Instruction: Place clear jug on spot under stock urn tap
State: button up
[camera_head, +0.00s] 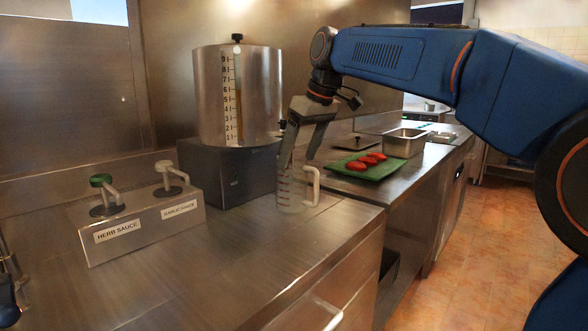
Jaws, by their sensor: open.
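The stock urn (212,92) is a steel cylinder with a level scale, standing on a dark box-shaped stand (240,178). A small dark part, seemingly its tap (282,126), shows at its right side, partly hidden by my gripper. The clear jug (290,192), with measuring marks and a white handle (314,186) on its right, stands upright on the counter just right of the stand. My gripper (297,160) is open and points down at the jug's top. Its left finger overlaps the jug's rim in the picture; I cannot tell whether they touch. No spot marking is visible.
A sauce dispenser box (142,226) with two pumps stands at the left. Right of the jug lie a green tray (378,171) with red pieces and a steel pan (404,143). The front counter (230,262) is clear.

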jog(key=v, duration=0.5)
jog(key=shift+r, duration=0.35)
jog(key=shift+s+d, duration=0.1)
jog(key=s+d+f+m+t+h, duration=0.15)
jog(key=s+d+f+m, duration=0.35)
jog(key=s+d+f, duration=1)
jog(key=s+d+f+m+h, duration=0.1)
jog(key=s+d+f+m, duration=0.1)
jog(key=s+f, duration=0.6)
jog(key=s+d+f+m, duration=0.2)
jog(key=s+d+f, duration=0.1)
jog(key=s+f, duration=0.6)
notch_tip(320, 180, down, 4)
jog(key=shift+d+r+h, duration=0.1)
jog(key=shift+d+h, duration=0.25)
